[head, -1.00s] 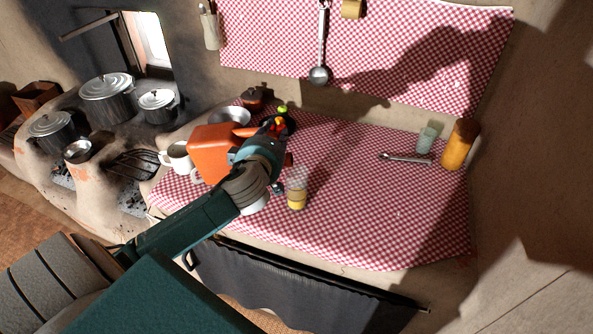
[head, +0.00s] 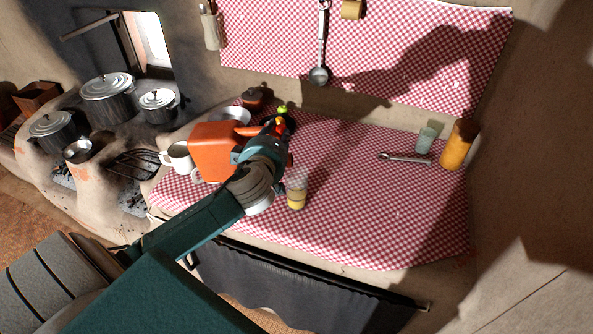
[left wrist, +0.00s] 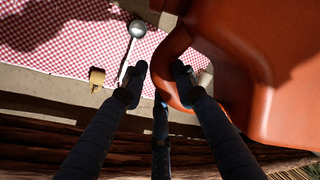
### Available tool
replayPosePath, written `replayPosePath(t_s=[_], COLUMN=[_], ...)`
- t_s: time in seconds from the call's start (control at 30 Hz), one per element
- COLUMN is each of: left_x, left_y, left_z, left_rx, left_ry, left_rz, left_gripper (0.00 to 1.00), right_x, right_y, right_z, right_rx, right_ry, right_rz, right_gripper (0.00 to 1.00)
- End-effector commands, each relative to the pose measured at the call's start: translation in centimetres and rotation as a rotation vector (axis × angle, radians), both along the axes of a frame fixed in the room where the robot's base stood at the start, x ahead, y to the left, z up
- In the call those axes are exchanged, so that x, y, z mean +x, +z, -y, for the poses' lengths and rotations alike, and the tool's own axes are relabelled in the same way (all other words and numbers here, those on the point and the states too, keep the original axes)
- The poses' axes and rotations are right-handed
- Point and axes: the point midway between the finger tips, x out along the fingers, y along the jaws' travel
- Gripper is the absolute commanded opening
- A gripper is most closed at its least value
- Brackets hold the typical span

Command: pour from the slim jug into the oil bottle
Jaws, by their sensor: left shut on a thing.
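The orange slim jug (head: 213,152) is held above the left part of the checked counter. My left gripper (head: 268,135) is at its right side. In the left wrist view the dark fingers (left wrist: 157,85) are around the curved handle of the jug (left wrist: 285,75). The jug's mouth and contents cannot be made out. A clear container with yellow contents (head: 297,190), which looks like the oil bottle, stands upright on the counter, just right of my wrist and apart from the jug. My right gripper is in neither view.
White mugs (head: 178,157) stand left of the jug. A pale green cup (head: 426,139), an orange bottle (head: 457,147) and a metal spoon (head: 405,157) are at the right. A ladle (head: 320,60) hangs on the wall. The counter's middle is clear.

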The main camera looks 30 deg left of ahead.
Motion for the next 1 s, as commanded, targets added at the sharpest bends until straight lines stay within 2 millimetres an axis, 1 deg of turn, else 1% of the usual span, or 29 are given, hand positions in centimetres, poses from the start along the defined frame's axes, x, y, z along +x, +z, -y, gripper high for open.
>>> replayPosePath(t_s=[0.03,1.0], left_x=[0.1,0.31], left_y=[0.42,0.68], left_z=[-0.04,0.33], left_rx=[0.009,0.051], left_ry=[-0.001,0.0], left_rz=[0.006,-0.018], left_gripper=[0.0,0.0], right_x=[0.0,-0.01], right_y=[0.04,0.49], right_z=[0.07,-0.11], right_rx=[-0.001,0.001], right_ry=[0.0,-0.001], right_rz=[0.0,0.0], right_gripper=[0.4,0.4])
